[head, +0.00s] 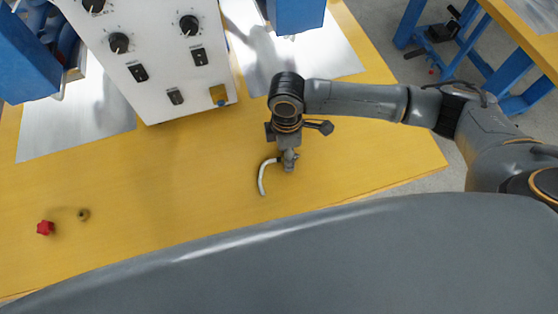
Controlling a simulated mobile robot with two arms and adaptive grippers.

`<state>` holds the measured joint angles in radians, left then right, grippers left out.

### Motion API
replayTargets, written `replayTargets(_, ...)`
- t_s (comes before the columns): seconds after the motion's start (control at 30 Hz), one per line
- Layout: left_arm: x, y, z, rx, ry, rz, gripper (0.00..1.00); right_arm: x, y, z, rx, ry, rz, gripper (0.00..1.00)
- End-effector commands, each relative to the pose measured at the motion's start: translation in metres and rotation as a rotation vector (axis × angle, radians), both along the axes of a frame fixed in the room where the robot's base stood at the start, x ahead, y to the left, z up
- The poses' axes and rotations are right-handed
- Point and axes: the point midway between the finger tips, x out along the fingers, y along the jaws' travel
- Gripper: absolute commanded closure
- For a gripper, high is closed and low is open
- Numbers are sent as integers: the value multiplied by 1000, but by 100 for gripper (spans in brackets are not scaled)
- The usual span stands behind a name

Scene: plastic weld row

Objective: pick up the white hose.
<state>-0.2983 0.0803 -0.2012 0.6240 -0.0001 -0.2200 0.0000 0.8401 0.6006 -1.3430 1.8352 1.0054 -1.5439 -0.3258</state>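The white hose (262,180) is a short, curved, pale piece on the yellow table. Its upper end runs in against my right gripper (289,162), which points down at the table from above. The gripper hides that end, and I cannot tell whether the fingers are closed on it or only beside it. My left gripper is not in view.
A white control box (155,60) with black knobs and switches stands at the back of the yellow table (180,190). A red knob (46,228) and a small brass-coloured part (83,214) lie at the left. Blue machine parts (296,14) stand behind.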

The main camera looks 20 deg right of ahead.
Motion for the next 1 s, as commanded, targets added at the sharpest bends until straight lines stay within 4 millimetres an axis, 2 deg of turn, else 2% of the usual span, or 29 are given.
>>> replayTargets(0.2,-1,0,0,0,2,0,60,0,0,-1,1,-1,0,53)
replayTargets(0.43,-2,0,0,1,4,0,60,0,0,0,1,-1,0,100)
replayTargets(0.8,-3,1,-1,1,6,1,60,0,1,2,2,-1,0,100)
replayTargets(1.0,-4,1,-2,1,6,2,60,1,1,17,4,-3,0,100)
